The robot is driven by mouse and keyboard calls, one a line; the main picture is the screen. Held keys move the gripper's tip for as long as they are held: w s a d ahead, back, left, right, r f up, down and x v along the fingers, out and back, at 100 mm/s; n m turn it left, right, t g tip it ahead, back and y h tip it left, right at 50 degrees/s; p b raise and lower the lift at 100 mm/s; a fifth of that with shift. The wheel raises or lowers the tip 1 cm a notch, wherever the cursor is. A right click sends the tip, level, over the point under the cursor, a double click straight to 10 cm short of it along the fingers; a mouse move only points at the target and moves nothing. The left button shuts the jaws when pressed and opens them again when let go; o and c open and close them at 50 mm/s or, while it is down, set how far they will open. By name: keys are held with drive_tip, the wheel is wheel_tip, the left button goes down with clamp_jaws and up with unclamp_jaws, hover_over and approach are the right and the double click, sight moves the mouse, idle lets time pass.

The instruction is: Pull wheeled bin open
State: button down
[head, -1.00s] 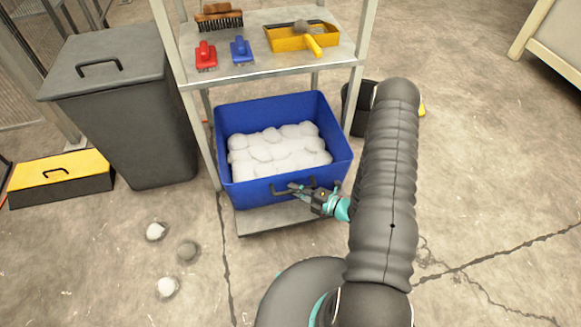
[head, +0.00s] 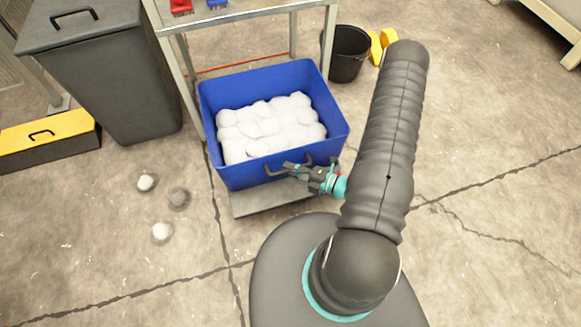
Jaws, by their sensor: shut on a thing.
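The blue wheeled bin (head: 240,176) is filled with white fluffy stuffing (head: 268,128). It stands on a flat grey base (head: 262,205) low on the floor, mostly out in front of the metal shelf. A dark handle (head: 275,172) is on its front wall. My gripper (head: 292,168) is at the front wall of the bin, shut on the handle. My gripper hides the right part of the handle. The bin's wheels are not visible.
A grey lidded bin (head: 110,85) and a yellow-black box (head: 48,140) stand at left. The metal shelf (head: 240,27) is behind the bin. A black bucket (head: 348,55) stands behind right. Several white-grey clumps (head: 162,233) lie on the floor. The floor at right is clear.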

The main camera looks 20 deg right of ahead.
drive_tip(key=shift+a, duration=0.1)
drive_tip(key=c, duration=1.1)
unclamp_jaws()
drive_tip(key=shift+c, duration=0.2)
drive_tip(key=shift+s+d, duration=0.1)
drive_tip(key=shift+d, duration=0.1)
drive_tip(key=v, duration=1.1)
drive_tip(key=shift+s+d, duration=0.25)
drive_tip(key=shift+r, duration=0.1)
